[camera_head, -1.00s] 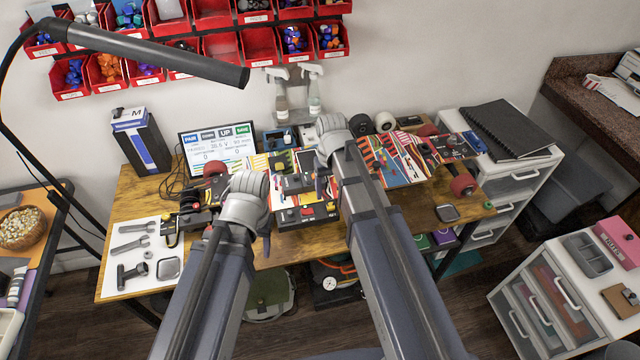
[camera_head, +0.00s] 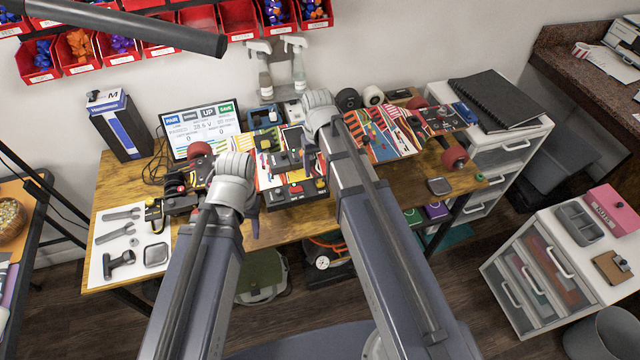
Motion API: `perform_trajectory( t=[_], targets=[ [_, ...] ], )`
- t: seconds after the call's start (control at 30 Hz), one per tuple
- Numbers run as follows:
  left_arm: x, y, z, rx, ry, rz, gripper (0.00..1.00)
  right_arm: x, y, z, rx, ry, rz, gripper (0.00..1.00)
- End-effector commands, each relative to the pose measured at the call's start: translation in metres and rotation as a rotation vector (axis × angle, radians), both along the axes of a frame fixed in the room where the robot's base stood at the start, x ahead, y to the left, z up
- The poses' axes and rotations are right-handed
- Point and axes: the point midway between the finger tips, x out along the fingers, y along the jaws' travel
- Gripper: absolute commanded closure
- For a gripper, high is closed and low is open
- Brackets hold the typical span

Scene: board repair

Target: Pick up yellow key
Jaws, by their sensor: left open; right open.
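A small dark panel with red and yellow pieces (camera_head: 297,191) lies at the front middle of the wooden table. One small yellow patch on it may be the yellow key, but it is too small to be sure. My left gripper (camera_head: 254,218) is open, pointing down just left of this panel near the table's front edge. My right gripper (camera_head: 310,152) is open, above the colourful boards behind the panel. Neither gripper shows anything held. My forearms and wrists cover part of the table between and below the grippers.
The wooden table (camera_head: 125,180) carries a monitor (camera_head: 200,130), a tool mat with wrenches (camera_head: 105,222) at left, and a striped skateboard deck (camera_head: 390,138) at right. Two spray bottles (camera_head: 265,75) stand behind. A white drawer unit (camera_head: 515,145) stands right of the table.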

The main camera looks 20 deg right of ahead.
Motion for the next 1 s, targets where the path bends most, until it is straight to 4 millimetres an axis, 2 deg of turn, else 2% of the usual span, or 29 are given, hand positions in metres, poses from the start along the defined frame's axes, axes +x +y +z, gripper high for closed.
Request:
perform_trajectory(
  t=[0.03,0.33,0.67,1.0],
  targets=[
    [0.000,0.000,-0.009,0.000,0.000,0.000,0.50,-0.001,-0.001,-0.009,0.000,0.000,0.000,0.35],
    [0.000,0.000,-0.045,0.000,0.000,0.000,0.50,-0.002,-0.004,-0.045,0.000,0.000,0.000,0.35],
    [0.000,0.000,-0.046,0.000,0.000,0.000,0.50,-0.002,-0.004,-0.046,0.000,-0.001,0.000,0.35],
    [0.000,0.000,-0.046,0.000,0.000,0.000,0.50,-0.002,-0.004,-0.046,0.000,-0.001,0.000,0.73]
  ],
)
